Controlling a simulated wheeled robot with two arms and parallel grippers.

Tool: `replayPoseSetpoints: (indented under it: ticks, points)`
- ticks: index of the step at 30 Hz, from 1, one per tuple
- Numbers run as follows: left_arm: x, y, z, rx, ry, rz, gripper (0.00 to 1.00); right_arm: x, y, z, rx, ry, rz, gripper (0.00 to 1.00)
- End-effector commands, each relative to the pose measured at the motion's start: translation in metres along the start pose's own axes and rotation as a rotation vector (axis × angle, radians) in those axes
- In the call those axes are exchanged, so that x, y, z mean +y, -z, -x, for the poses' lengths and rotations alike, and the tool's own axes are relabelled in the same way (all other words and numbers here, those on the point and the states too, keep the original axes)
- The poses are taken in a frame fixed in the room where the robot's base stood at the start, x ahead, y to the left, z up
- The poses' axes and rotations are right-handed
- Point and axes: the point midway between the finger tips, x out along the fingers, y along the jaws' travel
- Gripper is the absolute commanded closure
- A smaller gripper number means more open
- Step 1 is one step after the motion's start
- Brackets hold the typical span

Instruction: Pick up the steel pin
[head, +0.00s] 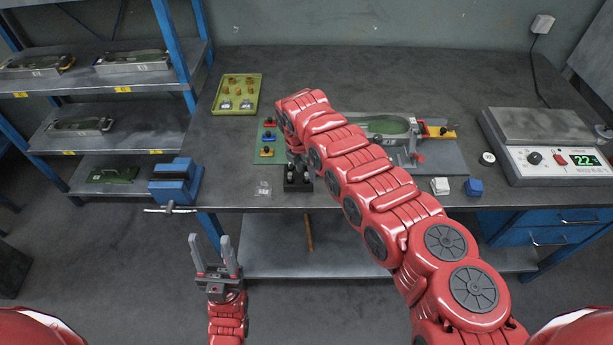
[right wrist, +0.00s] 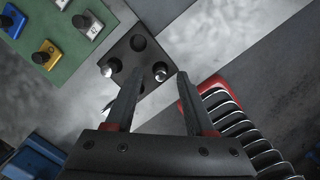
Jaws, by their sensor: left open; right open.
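A black block (head: 298,187) with round holes stands near the front edge of the bench, and it also shows in the right wrist view (right wrist: 128,62). Two shiny steel pins stand in it: one at its right corner (right wrist: 160,72) and one at its left corner (right wrist: 106,70). Another hole is empty and dark. My right gripper (right wrist: 160,74) is open above the block. In its wrist view the right pin appears between the fingertips; I cannot tell the height gap. My left gripper (head: 216,255) is open and empty, fingers up, in front of the bench.
A green board (head: 267,155) with coloured pieces lies beside the block. The bench's back middle is clear.

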Motion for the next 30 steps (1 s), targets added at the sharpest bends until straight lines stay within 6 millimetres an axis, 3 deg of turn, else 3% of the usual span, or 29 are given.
replayPoseSetpoints:
  ticks: [4, 11, 20, 30]
  points:
    - [-0.0001, 0.0004, -0.0020, 0.000, 0.000, 0.000, 0.50, -0.0007, 0.0007, -0.0105, 0.000, 0.002, 0.001, 0.46]
    - [-0.0001, 0.0003, -0.0016, 0.000, 0.000, 0.000, 0.50, -0.0007, 0.0002, -0.0115, -0.001, 0.001, 0.001, 0.46]
    - [-0.0001, 0.0003, -0.0016, 0.000, 0.000, 0.000, 0.50, -0.0007, 0.0001, -0.0112, -0.001, 0.001, 0.000, 0.98]
    - [-0.0001, 0.0003, -0.0017, 0.000, 0.000, 0.000, 0.50, -0.0006, 0.0001, -0.0109, -0.001, 0.001, 0.000, 1.00]
